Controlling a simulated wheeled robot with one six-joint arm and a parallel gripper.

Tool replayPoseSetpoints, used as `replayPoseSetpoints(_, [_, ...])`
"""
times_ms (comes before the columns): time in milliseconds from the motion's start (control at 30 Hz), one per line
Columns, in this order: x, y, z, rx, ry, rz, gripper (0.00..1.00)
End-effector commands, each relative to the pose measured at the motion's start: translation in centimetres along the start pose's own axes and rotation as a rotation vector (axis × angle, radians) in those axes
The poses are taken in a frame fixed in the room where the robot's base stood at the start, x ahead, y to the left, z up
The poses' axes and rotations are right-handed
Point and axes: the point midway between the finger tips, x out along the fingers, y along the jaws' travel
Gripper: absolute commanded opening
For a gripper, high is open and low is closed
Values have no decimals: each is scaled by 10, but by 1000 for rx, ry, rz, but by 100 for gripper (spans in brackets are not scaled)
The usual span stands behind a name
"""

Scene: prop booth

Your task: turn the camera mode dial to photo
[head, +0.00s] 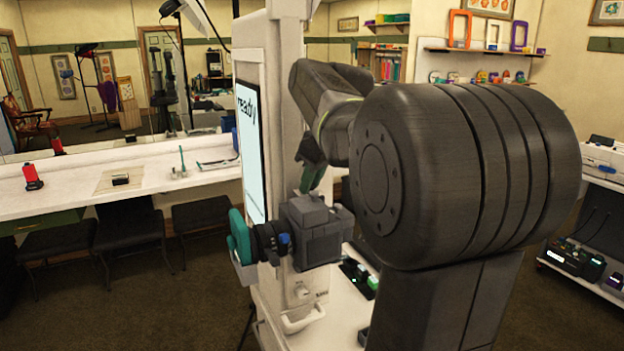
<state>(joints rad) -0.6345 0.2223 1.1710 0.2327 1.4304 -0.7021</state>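A dark grey camera (322,240) is mounted at the white booth column, its lens (264,242) pointing left. A small blue part (285,239) shows on the lens side. I cannot make out the mode dial or its setting; part of the camera's right side is behind my arm. My gripper (313,180) shows only in part, as dark green fingers pointing down just above the camera's top. I cannot tell whether they touch it, or how far apart they are.
The booth's screen (250,150) reads "ready". A teal round part (239,236) stands in front of the lens. A small white tray (303,318) sits below the camera. A white counter (60,196) with a red item (32,177) runs along the left. Open floor lies at lower left.

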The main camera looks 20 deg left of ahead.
Motion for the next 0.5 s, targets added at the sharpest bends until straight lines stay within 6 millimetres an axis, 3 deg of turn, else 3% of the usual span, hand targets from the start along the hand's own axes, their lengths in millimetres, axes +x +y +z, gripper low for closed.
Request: replayPoseSetpoints(500, [-1,-2,-1,139,-3,59,0])
